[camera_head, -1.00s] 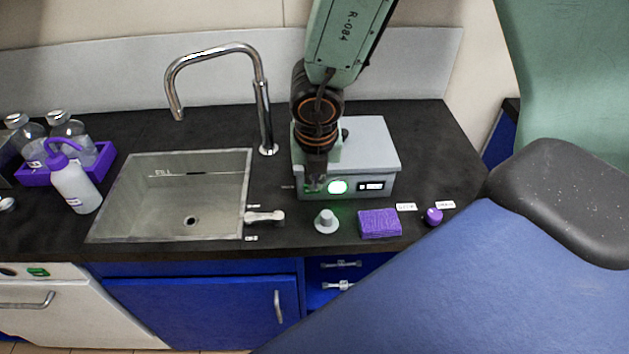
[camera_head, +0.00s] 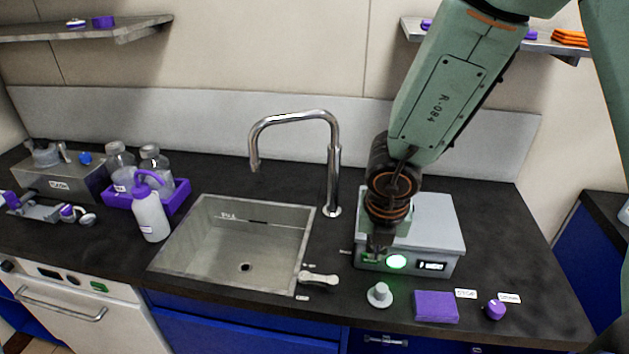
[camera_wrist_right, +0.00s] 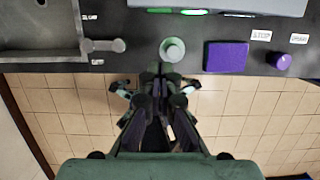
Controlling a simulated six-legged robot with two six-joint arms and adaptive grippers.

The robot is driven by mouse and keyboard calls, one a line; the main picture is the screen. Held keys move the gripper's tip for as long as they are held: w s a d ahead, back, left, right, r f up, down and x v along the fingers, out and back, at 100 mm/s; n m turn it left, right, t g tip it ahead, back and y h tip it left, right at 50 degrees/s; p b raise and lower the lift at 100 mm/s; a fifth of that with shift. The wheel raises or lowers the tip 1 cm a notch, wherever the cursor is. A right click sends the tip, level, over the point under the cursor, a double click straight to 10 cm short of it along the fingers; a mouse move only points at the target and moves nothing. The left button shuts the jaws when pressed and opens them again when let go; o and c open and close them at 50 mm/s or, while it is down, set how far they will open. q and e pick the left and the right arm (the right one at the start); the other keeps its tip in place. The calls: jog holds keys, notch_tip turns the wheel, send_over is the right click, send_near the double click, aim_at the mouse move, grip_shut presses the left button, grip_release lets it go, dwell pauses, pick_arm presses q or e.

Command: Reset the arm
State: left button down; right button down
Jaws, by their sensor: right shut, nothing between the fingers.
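My right arm comes down from the top right in the head view. My right gripper (camera_head: 378,250) hangs in front of the grey box device (camera_head: 430,225), which has a lit green button (camera_head: 396,262) and a small display. In the wrist view the right gripper (camera_wrist_right: 160,72) is shut and empty, its fingertips close to a grey knob (camera_wrist_right: 172,50) at the counter's front edge. Whether the fingertips touch anything cannot be told. My left gripper is not in view.
A sink (camera_head: 240,245) with a tall faucet (camera_head: 333,165) lies left of the device. A lever (camera_head: 318,279), the grey knob (camera_head: 380,295), a purple sponge (camera_head: 436,306) and a purple knob (camera_head: 495,309) line the front. Bottles stand in a purple rack (camera_head: 172,203); a wash bottle (camera_head: 150,217) is beside it.

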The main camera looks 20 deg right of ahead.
jog(key=s+d+f+n+g+h, duration=0.3)
jog(key=s+f+n, duration=0.9)
jog(key=n, duration=1)
jog(key=s+a+f+n+y, duration=0.2)
jog(key=s+a+f+n, duration=0.2)
jog(key=s+n, duration=0.45)
jog(key=s+a+f+n+y, duration=0.3)
jog(key=s+a+f+n, duration=0.15)
jog(key=n, duration=0.75)
notch_tip(320, 180, down, 12)
jog(key=b, duration=1.3)
jog(key=shift+w+d+f+m+t+h, duration=0.15)
jog(key=shift+w+d+m+t+h, duration=0.15)
jog(key=shift+d+m, duration=0.1)
jog(key=shift+s+d, duration=0.1)
